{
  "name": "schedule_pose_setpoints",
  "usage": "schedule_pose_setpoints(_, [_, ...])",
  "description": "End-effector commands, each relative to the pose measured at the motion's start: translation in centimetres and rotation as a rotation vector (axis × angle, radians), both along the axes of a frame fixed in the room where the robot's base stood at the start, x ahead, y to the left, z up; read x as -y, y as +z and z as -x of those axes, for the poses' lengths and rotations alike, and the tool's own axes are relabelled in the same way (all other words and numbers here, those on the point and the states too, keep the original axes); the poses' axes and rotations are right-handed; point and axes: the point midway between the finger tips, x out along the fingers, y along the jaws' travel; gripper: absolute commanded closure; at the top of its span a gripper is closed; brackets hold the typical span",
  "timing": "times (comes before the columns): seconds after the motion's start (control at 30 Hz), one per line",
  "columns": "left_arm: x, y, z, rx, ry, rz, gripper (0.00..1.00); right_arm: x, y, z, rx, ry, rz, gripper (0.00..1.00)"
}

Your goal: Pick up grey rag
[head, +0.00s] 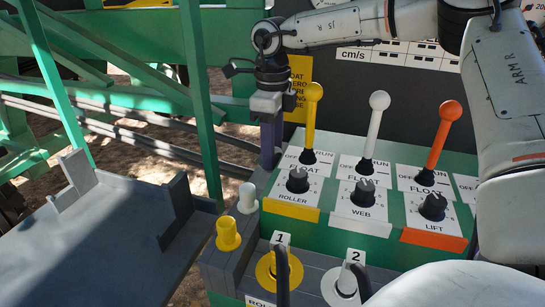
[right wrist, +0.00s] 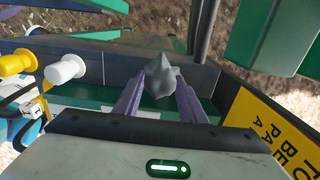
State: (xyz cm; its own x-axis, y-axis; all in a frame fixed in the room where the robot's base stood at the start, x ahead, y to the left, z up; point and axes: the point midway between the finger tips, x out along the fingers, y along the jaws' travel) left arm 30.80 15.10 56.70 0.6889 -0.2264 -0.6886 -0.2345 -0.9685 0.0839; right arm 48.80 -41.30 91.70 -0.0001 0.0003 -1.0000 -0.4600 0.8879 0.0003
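The grey rag (right wrist: 163,78) is a small crumpled lump on the dark grey ledge in the right wrist view. My right gripper (right wrist: 161,88) points down at it, with one purple finger on each side of the rag. The fingers stand apart; whether they touch the rag is hard to tell. In the head view my right gripper (head: 270,145) is at the back left corner of the green console, and the rag cannot be made out there. My left gripper is out of view.
The console (head: 345,237) carries yellow, white and orange levers (head: 445,135) right of my gripper. A yellow peg (head: 228,236) and a white peg (head: 247,198) stand on its left ledge. A grey tray (head: 95,245) lies left. Green frame bars (head: 200,90) rise behind.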

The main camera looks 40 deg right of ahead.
Motion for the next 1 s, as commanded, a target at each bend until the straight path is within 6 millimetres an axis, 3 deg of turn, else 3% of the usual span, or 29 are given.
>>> schedule_pose_setpoints(0.47, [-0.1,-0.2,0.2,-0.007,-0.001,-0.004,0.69,0.0,1.2,-0.1,0.003,0.001,0.001,0.85])
schedule_pose_setpoints(0.67, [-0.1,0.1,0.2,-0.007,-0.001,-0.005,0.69,0.0,4.3,-0.1,0.005,-0.001,0.002,0.85])
schedule_pose_setpoints(1.0, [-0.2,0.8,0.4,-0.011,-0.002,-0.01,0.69,0.0,12.3,-0.1,0.005,-0.002,0.003,0.85])
